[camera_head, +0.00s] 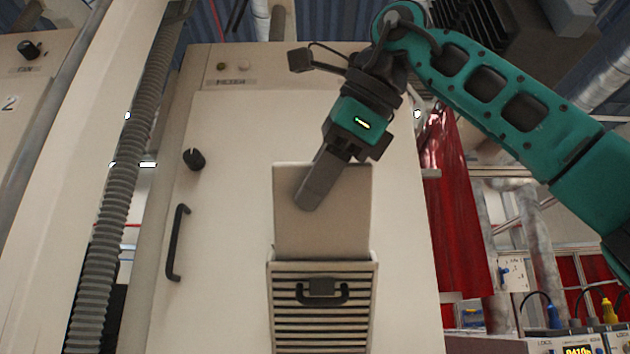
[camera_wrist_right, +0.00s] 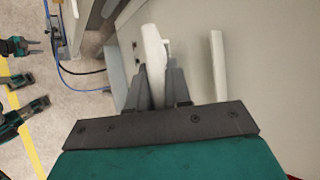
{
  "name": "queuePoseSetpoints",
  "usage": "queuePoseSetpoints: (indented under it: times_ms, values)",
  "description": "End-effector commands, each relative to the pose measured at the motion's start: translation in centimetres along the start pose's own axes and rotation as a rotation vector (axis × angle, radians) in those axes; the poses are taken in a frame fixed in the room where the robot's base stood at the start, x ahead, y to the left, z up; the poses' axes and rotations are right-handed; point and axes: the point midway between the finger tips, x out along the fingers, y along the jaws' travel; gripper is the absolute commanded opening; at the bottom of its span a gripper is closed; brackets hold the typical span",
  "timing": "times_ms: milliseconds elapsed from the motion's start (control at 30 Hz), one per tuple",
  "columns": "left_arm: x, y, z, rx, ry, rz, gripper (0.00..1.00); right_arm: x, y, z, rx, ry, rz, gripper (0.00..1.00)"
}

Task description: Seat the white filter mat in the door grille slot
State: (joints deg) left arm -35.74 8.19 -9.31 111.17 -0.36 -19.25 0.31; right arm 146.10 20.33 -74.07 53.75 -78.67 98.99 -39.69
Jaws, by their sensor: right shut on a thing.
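The white filter mat (camera_head: 336,222) is a flat pale panel, standing upright against the cabinet door above the grille. My right gripper (camera_head: 312,190) is shut on it from above, with one dark finger across its front face. In the right wrist view the mat (camera_wrist_right: 154,58) shows edge-on between the two fingers (camera_wrist_right: 162,85). The door grille (camera_head: 324,334) is a pale frame with dark horizontal slats and a black handle (camera_head: 322,291). The mat's lower edge meets the slot at the grille's top; I cannot tell how deep it sits. My left gripper is not in view.
The pale cabinet door (camera_head: 225,230) has a black knob (camera_head: 194,159) and a black pull handle (camera_head: 177,243) left of the grille. A grey ribbed hose (camera_head: 105,220) runs further left. Red curtains (camera_head: 458,210) hang at the right. A white bar (camera_wrist_right: 218,65) stands beside the mat in the wrist view.

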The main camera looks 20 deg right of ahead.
Motion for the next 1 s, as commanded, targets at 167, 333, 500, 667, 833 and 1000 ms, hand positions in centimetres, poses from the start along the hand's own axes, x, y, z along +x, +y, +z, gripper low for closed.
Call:
queuePoseSetpoints:
  times_ms: [167, 333, 500, 667, 833, 1000]
  values:
    - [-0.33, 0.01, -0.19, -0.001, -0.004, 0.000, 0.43, -0.05, -0.08, 0.01, 0.000, 0.000, 0.000, 0.00]
    - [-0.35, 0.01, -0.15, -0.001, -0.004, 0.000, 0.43, 0.01, -0.02, -0.03, 0.001, 0.000, 0.000, 0.00]
    - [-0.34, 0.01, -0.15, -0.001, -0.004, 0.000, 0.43, 0.00, -0.01, -0.02, 0.000, 0.000, 0.000, 0.00]
    - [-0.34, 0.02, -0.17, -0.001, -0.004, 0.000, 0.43, -0.01, -0.01, 0.00, 0.000, 0.000, 0.000, 0.00]
    - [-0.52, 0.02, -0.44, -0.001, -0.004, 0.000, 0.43, -0.06, -0.08, 0.01, 0.000, 0.000, 0.000, 0.00]
    - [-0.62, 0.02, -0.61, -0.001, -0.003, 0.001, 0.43, -0.04, -0.03, 0.02, 0.000, -0.001, 0.000, 0.00]
